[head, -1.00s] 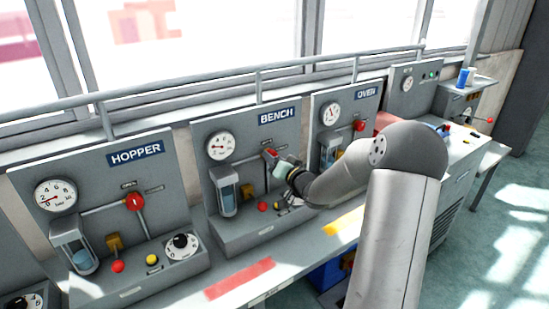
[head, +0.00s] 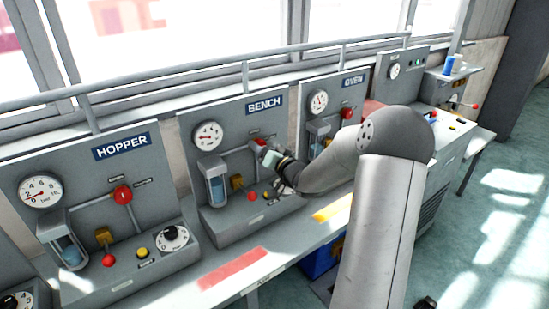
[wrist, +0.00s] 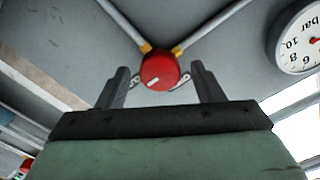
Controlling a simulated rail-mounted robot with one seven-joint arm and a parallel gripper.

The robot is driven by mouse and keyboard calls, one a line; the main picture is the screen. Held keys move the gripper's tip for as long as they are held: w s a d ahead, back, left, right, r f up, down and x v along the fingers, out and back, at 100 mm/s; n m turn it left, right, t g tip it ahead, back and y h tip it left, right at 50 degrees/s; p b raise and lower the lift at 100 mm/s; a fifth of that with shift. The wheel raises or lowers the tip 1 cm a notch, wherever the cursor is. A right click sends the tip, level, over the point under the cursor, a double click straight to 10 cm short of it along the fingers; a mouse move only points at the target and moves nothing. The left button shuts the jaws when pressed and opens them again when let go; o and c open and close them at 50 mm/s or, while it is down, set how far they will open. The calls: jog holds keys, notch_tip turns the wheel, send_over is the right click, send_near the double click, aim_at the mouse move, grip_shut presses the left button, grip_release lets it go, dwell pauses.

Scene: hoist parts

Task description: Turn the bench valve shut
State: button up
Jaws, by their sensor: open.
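The bench valve is a red round knob (wrist: 159,70) with a white mark, set where two grey pipes with yellow fittings meet. In the head view the bench valve (head: 260,143) shows on the panel labelled BENCH (head: 264,105), partly hidden by my wrist. My gripper (wrist: 160,88) is open, with one dark finger on each side of the knob in the wrist view. A gap shows between each finger and the knob. In the head view my gripper (head: 268,160) is close to the valve. Whether a finger touches it cannot be told.
A pressure gauge (head: 208,136), a glass cylinder (head: 217,187) and a red ball knob (head: 252,196) are on the bench panel. The HOPPER panel (head: 122,146) stands to the left and the OVEN panel (head: 352,82) to the right. A rail (head: 243,75) runs above the panels.

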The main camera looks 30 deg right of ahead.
jog(key=s+d+b, duration=0.2)
jog(key=s, duration=1.5)
jog(key=shift+d, duration=0.15)
